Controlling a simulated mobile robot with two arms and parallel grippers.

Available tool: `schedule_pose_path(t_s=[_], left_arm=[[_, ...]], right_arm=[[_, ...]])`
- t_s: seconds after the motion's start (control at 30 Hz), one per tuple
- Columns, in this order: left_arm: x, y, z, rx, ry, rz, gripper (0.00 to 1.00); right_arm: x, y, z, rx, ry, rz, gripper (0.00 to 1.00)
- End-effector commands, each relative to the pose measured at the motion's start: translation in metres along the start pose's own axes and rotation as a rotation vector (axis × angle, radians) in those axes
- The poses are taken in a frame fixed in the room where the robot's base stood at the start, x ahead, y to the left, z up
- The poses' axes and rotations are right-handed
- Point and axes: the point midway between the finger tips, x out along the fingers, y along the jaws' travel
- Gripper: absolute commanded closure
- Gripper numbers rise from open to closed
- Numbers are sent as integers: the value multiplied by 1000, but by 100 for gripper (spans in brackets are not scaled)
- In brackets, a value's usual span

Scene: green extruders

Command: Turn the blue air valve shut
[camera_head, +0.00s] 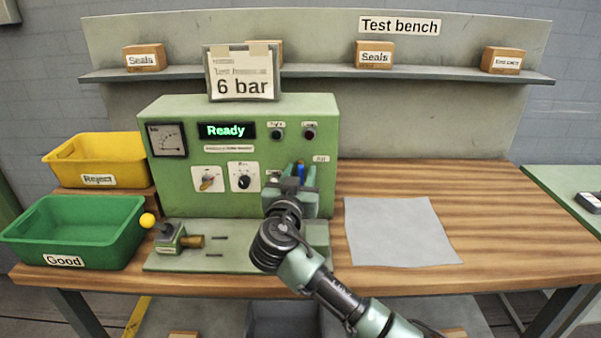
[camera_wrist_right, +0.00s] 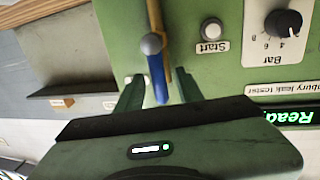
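The blue air valve handle (camera_head: 300,171) shows as a small upright strip at the right of the green tester's front, partly hidden by my gripper. In the right wrist view the long blue lever (camera_wrist_right: 158,75) has a grey round pivot cap and a brass-coloured part beside it. My right gripper (camera_head: 297,172) reaches the panel from the front. Its two fingers (camera_wrist_right: 160,95) are apart, one on each side of the lever's end, with gaps visible. My left gripper is not in view.
The green tester (camera_head: 235,106) reads "Ready" and has knobs and a Start button (camera_wrist_right: 211,30). A "6 bar" sign (camera_head: 242,85) stands on top. Yellow (camera_head: 95,150) and green (camera_head: 75,225) bins stand left. A grey mat (camera_head: 400,231) lies right, empty.

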Motion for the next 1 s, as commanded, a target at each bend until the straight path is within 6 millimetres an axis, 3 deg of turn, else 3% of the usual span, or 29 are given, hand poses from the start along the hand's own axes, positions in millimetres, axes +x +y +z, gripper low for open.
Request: schedule_pose_path(t_s=[0.13, 0.27, 1.0], left_arm=[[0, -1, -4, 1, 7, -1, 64], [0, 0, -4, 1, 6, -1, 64], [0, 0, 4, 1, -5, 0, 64]], right_arm=[[0, 0, 0, 0, 0, 0, 66], [0, 0, 0, 0, 0, 0, 100], [0, 0, 0, -1, 0, 0, 100]])
